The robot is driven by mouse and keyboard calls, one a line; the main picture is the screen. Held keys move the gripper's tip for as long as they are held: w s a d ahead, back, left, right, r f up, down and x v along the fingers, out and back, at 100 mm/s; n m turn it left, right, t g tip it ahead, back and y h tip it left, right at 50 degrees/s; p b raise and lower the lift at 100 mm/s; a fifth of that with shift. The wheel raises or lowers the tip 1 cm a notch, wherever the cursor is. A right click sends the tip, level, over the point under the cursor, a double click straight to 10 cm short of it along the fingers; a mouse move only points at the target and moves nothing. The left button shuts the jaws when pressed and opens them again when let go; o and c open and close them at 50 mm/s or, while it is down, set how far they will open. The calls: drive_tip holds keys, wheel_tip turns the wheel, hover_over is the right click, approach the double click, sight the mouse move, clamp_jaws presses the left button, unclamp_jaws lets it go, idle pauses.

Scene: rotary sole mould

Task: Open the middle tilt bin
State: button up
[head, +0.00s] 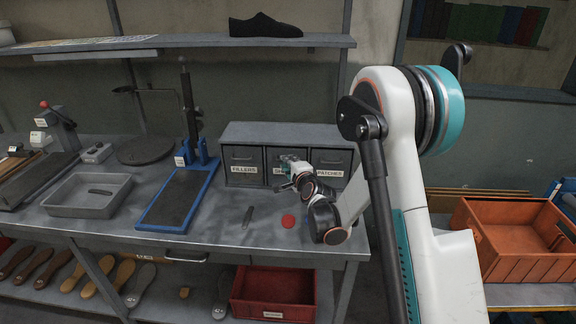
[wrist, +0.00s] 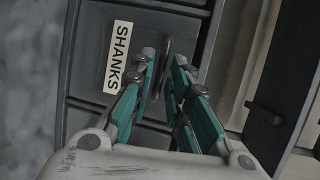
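The grey tilt-bin unit (head: 285,132) stands at the back right of the bench. Its middle bin (head: 274,156) is partly hidden by my gripper (head: 283,169), and its front looks flush with its neighbours. In the wrist view the bin's label (wrist: 118,57) reads SHANKS, and its dark handle (wrist: 164,68) stands out from the front. My gripper, also in the wrist view (wrist: 164,62), is open, with its fingertips on either side of the handle. Some space shows between the fingers; I cannot tell whether either touches the handle.
The FILLERS bin (head: 243,158) is to the left and the PATCHES bin (head: 330,162) to the right, both shut. An orange crate (head: 510,262) stands right.

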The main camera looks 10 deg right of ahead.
drive_tip(key=shift+w+f, duration=0.1)
drive_tip(key=shift+w, duration=0.45)
clamp_jaws()
